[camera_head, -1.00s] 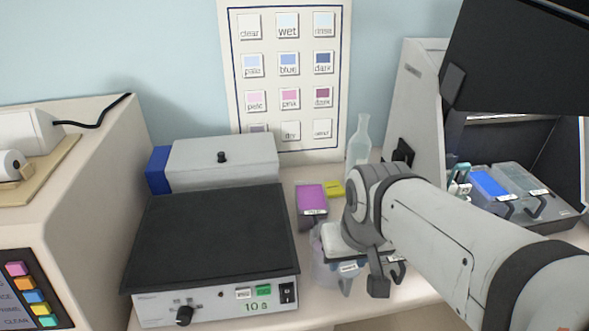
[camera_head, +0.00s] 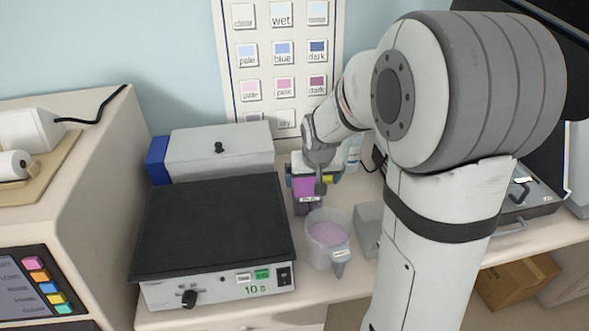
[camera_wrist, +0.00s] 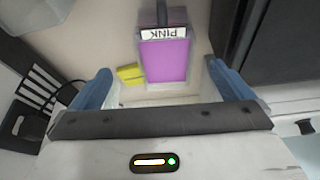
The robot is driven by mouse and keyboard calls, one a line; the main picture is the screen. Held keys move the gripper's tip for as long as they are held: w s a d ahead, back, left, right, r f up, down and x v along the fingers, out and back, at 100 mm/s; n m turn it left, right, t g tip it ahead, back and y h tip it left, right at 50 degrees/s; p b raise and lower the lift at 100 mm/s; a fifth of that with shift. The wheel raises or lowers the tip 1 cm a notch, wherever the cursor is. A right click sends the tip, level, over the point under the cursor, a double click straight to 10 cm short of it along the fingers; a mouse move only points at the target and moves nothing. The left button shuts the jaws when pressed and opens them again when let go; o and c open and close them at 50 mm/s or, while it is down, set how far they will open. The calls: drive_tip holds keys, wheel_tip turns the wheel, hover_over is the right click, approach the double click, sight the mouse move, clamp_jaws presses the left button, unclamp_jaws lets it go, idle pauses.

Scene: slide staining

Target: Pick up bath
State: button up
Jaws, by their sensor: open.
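The bath is a small tub of purple-pink liquid (camera_head: 304,189) standing on the bench behind the beaker. In the wrist view the bath (camera_wrist: 164,62) carries a white "PINK" label and a dark handle at the top of the picture. My gripper (camera_head: 313,174) is over the bath in the head view and hides part of it. In the wrist view my gripper (camera_wrist: 162,84) is open, with blue fingertips apart on either side of the bath. The bath appears between the fingers, nearer the right one; I cannot tell whether they touch it.
A beaker of pale pink liquid (camera_head: 327,236) stands in front of the bath, with a grey container (camera_head: 368,228) to its right. A black-topped hotplate (camera_head: 210,225) is at left, a grey box (camera_head: 220,150) behind it. A yellow block (camera_wrist: 130,74) lies beside the bath.

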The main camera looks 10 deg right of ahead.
drive_tip(key=w+f, duration=0.2)
drive_tip(key=f, duration=0.1)
drive_tip(key=w+f+p, duration=0.1)
drive_tip(key=w+f, duration=0.1)
drive_tip(key=f, duration=0.1)
drive_tip(key=w+f, duration=0.2)
drive_tip(key=f, duration=0.1)
drive_tip(key=shift+w+p, duration=0.3)
drive_tip(key=shift+p, duration=0.05)
drive_tip(key=shift+f, duration=0.2)
drive_tip(key=shift+f+b, duration=0.25)
drive_tip(key=shift+b, duration=0.2)
drive_tip(key=shift+c, duration=0.6)
drive_tip(key=c, duration=1.4)
